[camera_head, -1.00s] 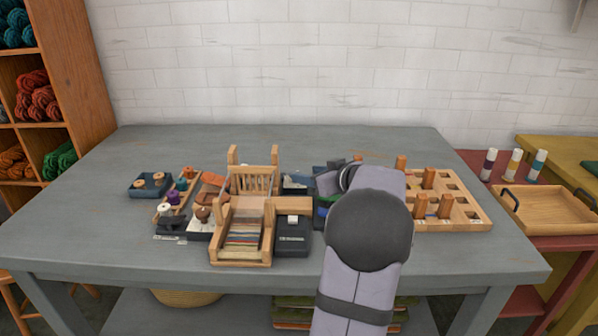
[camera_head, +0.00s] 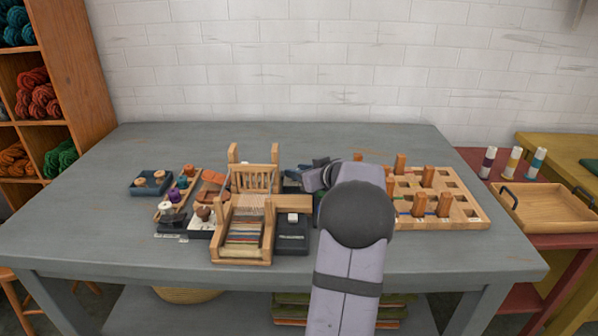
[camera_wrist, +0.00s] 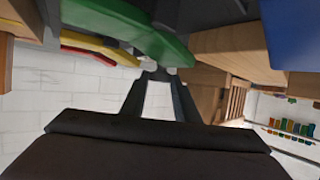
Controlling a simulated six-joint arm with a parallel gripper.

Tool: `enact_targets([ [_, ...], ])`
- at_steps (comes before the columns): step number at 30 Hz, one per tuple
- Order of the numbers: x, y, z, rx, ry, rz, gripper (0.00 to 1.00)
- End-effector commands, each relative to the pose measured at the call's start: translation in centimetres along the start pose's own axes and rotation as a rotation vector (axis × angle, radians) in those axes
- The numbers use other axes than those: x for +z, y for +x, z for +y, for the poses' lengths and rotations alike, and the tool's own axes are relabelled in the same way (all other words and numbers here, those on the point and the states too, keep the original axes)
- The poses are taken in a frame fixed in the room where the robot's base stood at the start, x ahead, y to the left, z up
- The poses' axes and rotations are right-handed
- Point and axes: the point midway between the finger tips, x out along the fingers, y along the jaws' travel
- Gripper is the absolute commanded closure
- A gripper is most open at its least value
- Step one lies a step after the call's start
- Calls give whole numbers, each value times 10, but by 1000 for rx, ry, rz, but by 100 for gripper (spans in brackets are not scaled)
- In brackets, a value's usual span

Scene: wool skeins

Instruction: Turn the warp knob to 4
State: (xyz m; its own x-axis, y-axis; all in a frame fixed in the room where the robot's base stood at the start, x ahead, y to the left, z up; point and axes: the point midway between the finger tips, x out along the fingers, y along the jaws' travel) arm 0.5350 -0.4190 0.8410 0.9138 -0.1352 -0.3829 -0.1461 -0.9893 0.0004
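A brown knob (camera_head: 204,213) stands on a white-topped base left of the small wooden loom (camera_head: 241,252). It looks like the warp knob, but its numbers and setting are too small to read. My gripper (camera_head: 309,178) is above the table, right of the loom's back part and well apart from the knob. The knob cannot be made out in the wrist view.
A dark box with a white piece (camera_head: 292,234) sits right of the loom. A blue tray (camera_head: 151,184) and spools lie left. A wooden peg board (camera_head: 470,213) is right of my arm. A green piece (camera_wrist: 130,30) is close to my gripper. The table's left front is clear.

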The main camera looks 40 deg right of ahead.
Motion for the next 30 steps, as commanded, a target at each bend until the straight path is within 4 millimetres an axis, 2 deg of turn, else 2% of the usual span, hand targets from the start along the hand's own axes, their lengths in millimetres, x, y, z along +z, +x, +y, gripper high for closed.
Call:
enact_targets([
  [11,5,3,-1,45,14,-2,94],
  [30,2,3,-8,343,143,-3,94],
])
